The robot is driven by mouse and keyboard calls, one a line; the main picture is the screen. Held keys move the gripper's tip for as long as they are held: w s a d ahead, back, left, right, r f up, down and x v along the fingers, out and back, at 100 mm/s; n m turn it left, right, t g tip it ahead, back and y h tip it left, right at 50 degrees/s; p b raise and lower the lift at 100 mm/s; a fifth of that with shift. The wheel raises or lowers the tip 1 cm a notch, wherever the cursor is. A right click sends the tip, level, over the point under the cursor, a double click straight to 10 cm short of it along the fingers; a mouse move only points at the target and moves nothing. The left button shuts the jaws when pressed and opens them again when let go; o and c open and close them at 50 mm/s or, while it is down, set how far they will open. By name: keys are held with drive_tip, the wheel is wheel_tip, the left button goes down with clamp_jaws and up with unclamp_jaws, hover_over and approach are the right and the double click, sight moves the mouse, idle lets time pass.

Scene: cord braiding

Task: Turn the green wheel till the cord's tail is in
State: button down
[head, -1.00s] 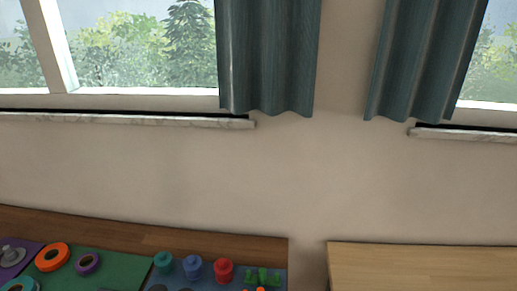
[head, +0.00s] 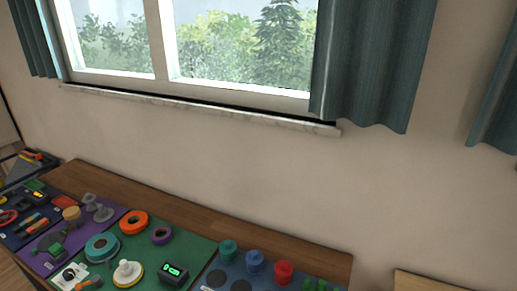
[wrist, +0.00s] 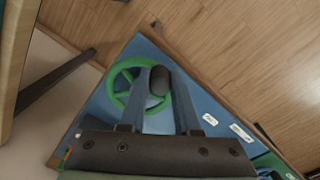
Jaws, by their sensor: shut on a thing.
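The green wheel (wrist: 124,88), a ring with spokes, shows in the wrist view against a blue panel (wrist: 205,95). A dark rounded knob (wrist: 159,80) stands at the wheel's right side. My gripper (wrist: 161,88) has its two fingers on either side of this knob and is shut on it. The fingers and the gripper body hide part of the wheel's right and lower side. I cannot make out the cord or its tail in any view. The head view shows neither my gripper nor the green wheel clearly.
In the head view, a table along the wall holds an orange ring (head: 134,222), a teal ring (head: 102,247), a red spool (head: 284,272) and a small green-lit display (head: 173,271).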

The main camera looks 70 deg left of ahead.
drive_tip(key=shift+r+p, duration=0.15)
drive_tip(key=shift+p, duration=0.15)
drive_tip(key=p, duration=0.2)
drive_tip(key=shift+r+p, duration=0.25)
drive_tip(key=shift+p, duration=0.7)
drive_tip(key=shift+f+p, duration=0.1)
drive_tip(key=shift+p, duration=0.35)
drive_tip(key=shift+f, duration=0.15)
